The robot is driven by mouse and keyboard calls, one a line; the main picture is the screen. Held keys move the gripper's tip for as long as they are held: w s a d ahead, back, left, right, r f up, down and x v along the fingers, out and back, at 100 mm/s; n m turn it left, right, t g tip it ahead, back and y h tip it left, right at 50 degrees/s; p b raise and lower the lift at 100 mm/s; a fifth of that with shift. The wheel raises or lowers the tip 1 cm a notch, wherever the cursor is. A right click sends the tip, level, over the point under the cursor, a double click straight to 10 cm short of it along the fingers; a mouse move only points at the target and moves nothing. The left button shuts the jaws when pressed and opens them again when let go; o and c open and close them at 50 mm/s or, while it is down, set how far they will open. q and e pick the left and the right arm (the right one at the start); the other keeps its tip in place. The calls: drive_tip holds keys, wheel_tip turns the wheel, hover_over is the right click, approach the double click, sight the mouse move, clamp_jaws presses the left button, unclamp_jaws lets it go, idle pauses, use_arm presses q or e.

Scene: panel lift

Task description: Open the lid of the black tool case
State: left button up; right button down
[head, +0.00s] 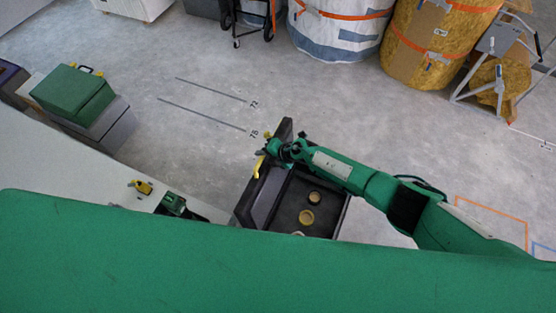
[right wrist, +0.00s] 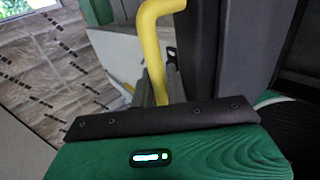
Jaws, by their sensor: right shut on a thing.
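The black tool case (head: 335,212) stands below the centre of the head view with its inside showing. Its lid (head: 248,203) is raised at the case's left side, swung up from the opening. My right gripper (head: 268,150) is at the lid's upper edge, shut on the yellow handle (head: 257,167). In the right wrist view the yellow handle (right wrist: 152,40) rises from between the fingers, beside the dark lid (right wrist: 200,50). The fingertips' grip is partly hidden there. My left gripper is not in view.
Round tape-like rolls (head: 306,217) lie in the case. Left of it, a pale surface (head: 90,180) holds a yellow tool (head: 141,187) and a green tool (head: 172,203). A green case (head: 73,92) stands farther left. The floor beyond is clear up to large wrapped bales (head: 425,45).

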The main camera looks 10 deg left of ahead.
drive_tip(key=shift+w+a+f, duration=0.15)
drive_tip(key=shift+w+a, duration=0.05)
drive_tip(key=shift+a, duration=0.5)
drive_tip(key=shift+w+a+f, duration=0.1)
drive_tip(key=shift+w+a, duration=0.1)
drive_tip(key=shift+a, duration=0.5)
drive_tip(key=c, duration=1.5)
unclamp_jaws()
drive_tip(key=shift+p+v, duration=2.7)
drive_tip(key=shift+v, duration=4.2)
drive_tip(key=shift+f, duration=0.1)
